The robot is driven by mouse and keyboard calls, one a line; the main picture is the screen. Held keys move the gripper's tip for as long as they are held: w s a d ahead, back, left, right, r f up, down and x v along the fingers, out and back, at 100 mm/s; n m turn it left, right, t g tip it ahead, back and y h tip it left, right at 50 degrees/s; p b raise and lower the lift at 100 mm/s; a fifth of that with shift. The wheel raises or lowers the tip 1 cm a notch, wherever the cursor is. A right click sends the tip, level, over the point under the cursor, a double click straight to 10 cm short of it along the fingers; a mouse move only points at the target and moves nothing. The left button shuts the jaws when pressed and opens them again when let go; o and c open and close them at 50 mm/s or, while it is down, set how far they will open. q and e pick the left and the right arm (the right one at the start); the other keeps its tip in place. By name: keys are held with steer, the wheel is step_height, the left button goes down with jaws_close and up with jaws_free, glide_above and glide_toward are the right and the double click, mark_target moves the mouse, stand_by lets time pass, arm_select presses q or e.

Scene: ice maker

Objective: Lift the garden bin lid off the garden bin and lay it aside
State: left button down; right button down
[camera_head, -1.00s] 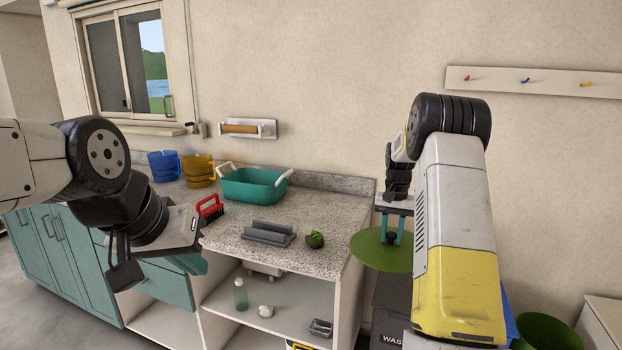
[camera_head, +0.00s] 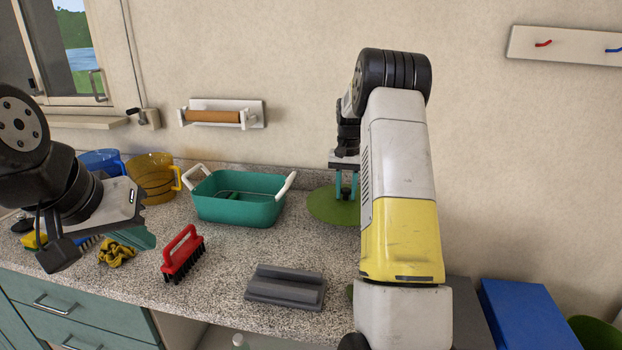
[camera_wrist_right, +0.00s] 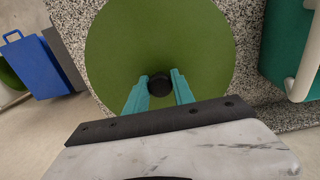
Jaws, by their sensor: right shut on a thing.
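The garden bin lid is a flat green disc (camera_head: 322,207) with a black knob (camera_wrist_right: 159,85). My right gripper (camera_head: 346,188) is shut on the knob, and its teal fingers show on either side of it in the right wrist view (camera_wrist_right: 158,92). The lid is level over the right part of the speckled counter; I cannot tell whether it touches the surface. The garden bin (camera_head: 597,331) is a green bin at the lower right, partly cut off, with its top uncovered. My left gripper (camera_head: 138,238) is over the counter's left part, seen side-on, so its opening is unclear.
A teal tub (camera_head: 237,198) stands left of the lid. A blue bin (camera_head: 527,317) and a grey bin (camera_head: 466,310) stand at right.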

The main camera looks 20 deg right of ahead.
mark_target(343, 200)
steer(key=shift+w+a+r, duration=0.1)
steer(key=shift+w+a, duration=0.05)
steer(key=shift+w, duration=0.3)
steer(key=shift+f, duration=2.4)
steer(key=shift+f, duration=0.6)
steer(key=c, duration=1)
jaws_free()
